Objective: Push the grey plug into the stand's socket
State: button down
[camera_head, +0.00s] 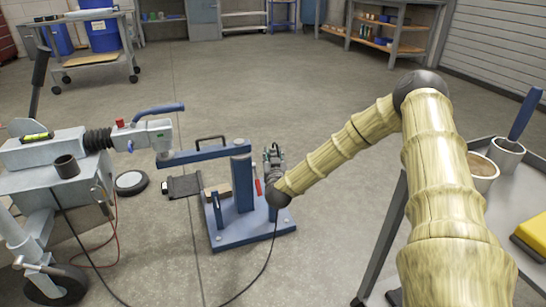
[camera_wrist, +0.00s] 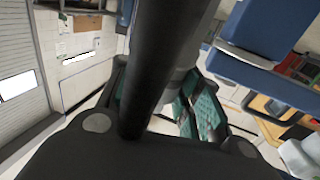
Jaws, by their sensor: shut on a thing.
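My gripper (camera_head: 273,155) is just right of the blue stand's upright post (camera_head: 241,182) in the head view. In the wrist view the gripper (camera_wrist: 165,100) has its green-padded fingers shut on the grey plug (camera_wrist: 184,82). A thick black cable (camera_wrist: 160,60) runs from the plug across the wrist view, hiding part of it. In the head view the cable (camera_head: 264,262) hangs from near the gripper to the floor. The stand has a blue base plate (camera_head: 225,240). I cannot make out its socket or whether the plug touches it.
A grey trailer coupling (camera_head: 145,135) with a blue handle is at left, by the stand's blue top bar (camera_head: 190,154). A grey cart (camera_head: 510,200) with cups stands right.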

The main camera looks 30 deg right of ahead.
jog(key=shift+f+b, duration=0.55)
jog(key=shift+f, duration=1.1)
jog(key=shift+s+a+p, duration=0.1)
jog(key=shift+p, duration=0.35)
jog(key=shift+f+b, duration=0.75)
jog(key=shift+f, duration=1.7)
jog(key=c, duration=0.9)
grip_release()
jog(key=v, duration=1.2)
